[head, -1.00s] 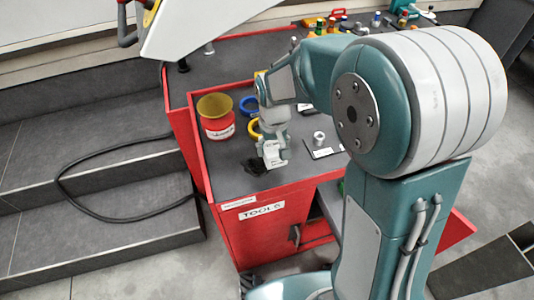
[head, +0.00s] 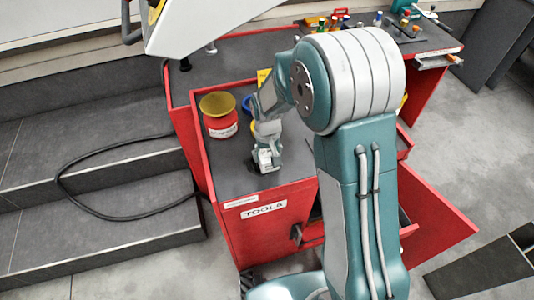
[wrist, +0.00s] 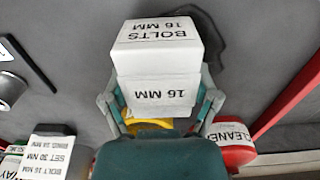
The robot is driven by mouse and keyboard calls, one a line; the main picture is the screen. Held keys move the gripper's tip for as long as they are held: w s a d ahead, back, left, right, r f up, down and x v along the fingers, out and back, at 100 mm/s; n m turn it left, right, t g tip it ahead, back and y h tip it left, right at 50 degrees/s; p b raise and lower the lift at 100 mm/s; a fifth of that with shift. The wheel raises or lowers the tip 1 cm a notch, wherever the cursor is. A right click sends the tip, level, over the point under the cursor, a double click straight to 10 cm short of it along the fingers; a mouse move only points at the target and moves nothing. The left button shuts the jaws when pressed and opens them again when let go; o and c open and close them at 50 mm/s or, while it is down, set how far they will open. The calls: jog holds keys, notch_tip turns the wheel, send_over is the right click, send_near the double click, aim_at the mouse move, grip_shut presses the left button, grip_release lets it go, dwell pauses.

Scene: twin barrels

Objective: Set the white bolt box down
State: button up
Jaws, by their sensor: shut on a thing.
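The white bolt box (wrist: 158,47) fills the middle of the wrist view, with labels reading "BOLTS 16 MM" and "16 MM". My gripper (wrist: 160,105) is shut on it, one finger on each side. In the head view the box (head: 265,159) is small and partly covered by my gripper (head: 267,147). It is over the front part of the dark grey top of the red tool cabinet (head: 232,178), beside a black patch (wrist: 207,45). The box looks close to the surface, but I cannot tell whether it touches.
A red cleaner can (head: 222,128) with a yellow funnel-like top stands behind and left of the box. A yellow ring (wrist: 150,125) lies partly hidden under my gripper. A metal nut (wrist: 10,90) and a labelled box (wrist: 48,150) are at the wrist view's left. Red rims edge the top.

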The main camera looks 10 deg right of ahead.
aim_at(268, 152)
jog(key=o, duration=1)
jog(key=shift+d, duration=0.1)
jog(key=shift+o, duration=0.8)
jog(key=shift+d, duration=0.15)
jog(key=shift+r, duration=0.5)
notch_tip(268, 152, up, 11)
jog(key=s+d+r+m+t, duration=0.1)
jog(key=s+d+r+t, duration=0.3)
jog(key=s+r, duration=0.55)
jog(key=s+d+r, duration=0.1)
jog(key=s+d, duration=0.1)
jog(key=s, duration=0.4)
jog(key=s+d+r+m+t, duration=0.1)
jog(key=s+d+r, duration=0.1)
jog(key=s, duration=0.4)
jog(key=shift+s+d+r+t, duration=0.15)
jog(key=shift+s+d+t, duration=0.2)
jog(key=shift+d, duration=0.35)
